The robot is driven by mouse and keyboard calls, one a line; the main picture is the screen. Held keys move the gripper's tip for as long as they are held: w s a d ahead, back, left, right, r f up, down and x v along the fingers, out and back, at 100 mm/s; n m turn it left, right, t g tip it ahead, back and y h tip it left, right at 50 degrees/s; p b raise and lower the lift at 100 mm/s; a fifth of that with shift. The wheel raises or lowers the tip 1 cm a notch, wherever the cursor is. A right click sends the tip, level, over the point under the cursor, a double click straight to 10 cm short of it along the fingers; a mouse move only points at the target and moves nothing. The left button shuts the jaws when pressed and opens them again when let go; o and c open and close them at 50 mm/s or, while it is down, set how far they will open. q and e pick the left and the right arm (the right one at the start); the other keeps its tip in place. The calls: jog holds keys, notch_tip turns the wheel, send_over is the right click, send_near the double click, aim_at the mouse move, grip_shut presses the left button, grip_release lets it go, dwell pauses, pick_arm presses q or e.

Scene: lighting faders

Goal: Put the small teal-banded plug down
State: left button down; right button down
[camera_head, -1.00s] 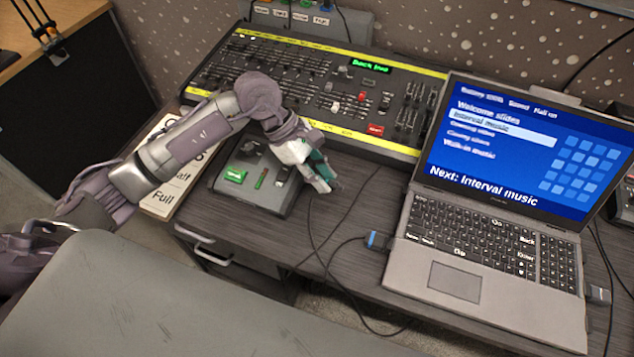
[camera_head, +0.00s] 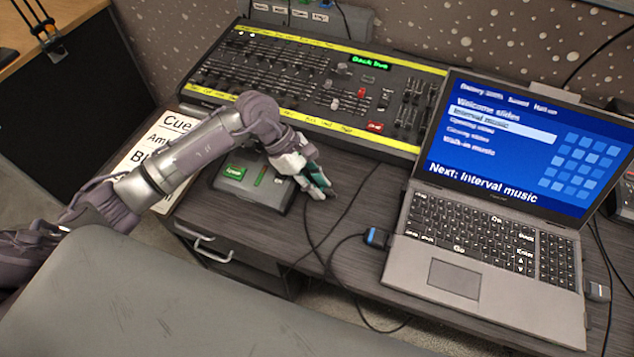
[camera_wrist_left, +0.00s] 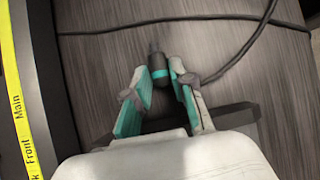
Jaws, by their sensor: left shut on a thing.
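The small plug (camera_wrist_left: 158,66) is black with a teal band and shows between the fingertips of my left gripper in the left wrist view. My left gripper (camera_head: 322,190) is shut on it, low over the dark wood-grain desk (camera_head: 345,215), just right of a small grey box. In the head view the fingers hide most of the plug. I cannot tell whether the plug touches the desk. My right gripper is not in view.
The grey box (camera_head: 228,186) with a green button sits left of the gripper. A fader console (camera_head: 300,125) stands behind, a laptop (camera_head: 415,268) to the right. A loose black cable (camera_head: 335,240) crosses the desk.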

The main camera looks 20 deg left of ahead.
pick_arm(q)
jog(key=c, duration=1)
grip_release()
jog(key=shift+r+p, duration=0.3)
jog(key=shift+p, duration=0.15)
jog(key=shift+a+r, duration=0.15)
jog(key=shift+r, duration=0.1)
jog(key=b+v, duration=0.1)
jog(key=v, duration=1)
jog(key=shift+a+r+b, duration=0.15)
jog(key=shift+r+b, duration=0.05)
jog(key=shift+b, duration=0.1)
